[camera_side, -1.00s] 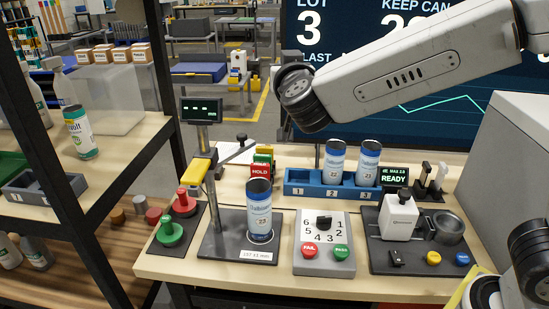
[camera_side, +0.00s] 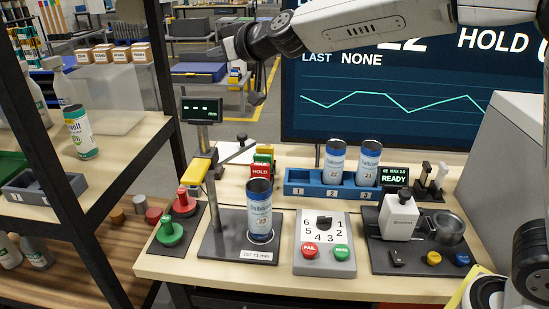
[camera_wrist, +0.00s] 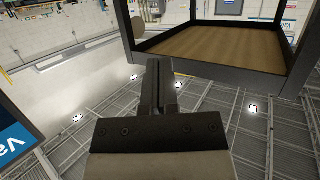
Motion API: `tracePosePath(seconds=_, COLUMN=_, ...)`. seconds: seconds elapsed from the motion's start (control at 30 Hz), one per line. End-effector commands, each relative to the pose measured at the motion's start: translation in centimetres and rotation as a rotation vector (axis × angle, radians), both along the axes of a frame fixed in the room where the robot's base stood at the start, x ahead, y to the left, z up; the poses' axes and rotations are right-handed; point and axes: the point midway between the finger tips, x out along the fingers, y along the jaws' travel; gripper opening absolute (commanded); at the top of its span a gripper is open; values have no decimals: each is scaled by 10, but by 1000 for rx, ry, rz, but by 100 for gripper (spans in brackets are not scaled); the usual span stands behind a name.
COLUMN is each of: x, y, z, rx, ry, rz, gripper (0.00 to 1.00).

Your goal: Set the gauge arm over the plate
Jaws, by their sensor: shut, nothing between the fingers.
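The gauge stand (camera_side: 212,215) rises from a dark plate (camera_side: 222,246) at the bench's left front. My gripper (camera_side: 257,98) is high above the back of the bench, up and right of the gauge display in the picture, apart from everything. Its fingers (camera_wrist: 160,68) are shut and empty in the wrist view, which shows no gauge.
Red (camera_side: 182,203) and green (camera_side: 170,230) knobs stand left of the plate. A dial box (camera_side: 325,262) with two buttons is to its right. A blue rack (camera_side: 303,184) holds two cans behind. A dark shelf post (camera_side: 145,110) rises at left.

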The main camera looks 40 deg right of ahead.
Motion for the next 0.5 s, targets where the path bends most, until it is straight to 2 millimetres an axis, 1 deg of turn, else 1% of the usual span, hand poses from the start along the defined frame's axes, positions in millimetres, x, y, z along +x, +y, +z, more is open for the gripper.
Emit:
tracePosePath(seconds=0.1, x=6, y=-1, z=-1, rx=-27, ry=58, rz=84, gripper=0)
tracePosePath(seconds=0.23, x=8, y=-5, z=-4, rx=-62, ry=129, rz=170, gripper=0)
tracePosePath(seconds=0.5, x=4, y=-22, z=-12, rx=-143, ry=294, rz=320, gripper=0)
